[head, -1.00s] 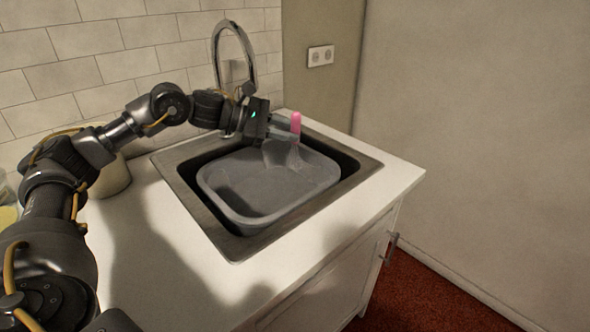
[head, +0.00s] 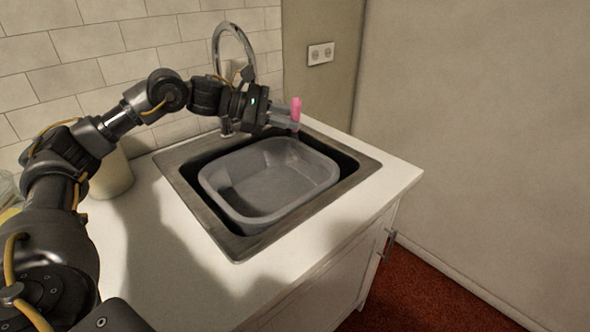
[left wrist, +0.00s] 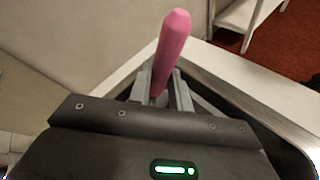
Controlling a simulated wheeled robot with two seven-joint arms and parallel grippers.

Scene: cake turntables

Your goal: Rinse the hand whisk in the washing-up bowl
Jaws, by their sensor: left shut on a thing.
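The hand whisk shows mostly as its pink handle (head: 296,108), upright in my left gripper (head: 290,121). The gripper is shut on it. In the left wrist view the pink handle (left wrist: 171,52) stands up between the two fingers (left wrist: 163,92). The whisk's lower end is hard to make out against the sink. The grey washing-up bowl (head: 235,213) sits in the sink. My left gripper is over the far right part of the sink, at the bowl's back rim. My right gripper is not in view.
The metal sink (head: 190,208) is set in a white worktop (head: 160,270). A curved tap (head: 217,50) stands behind it, close to my left arm. A pale round container (head: 112,178) stands left of the sink. The worktop in front is clear.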

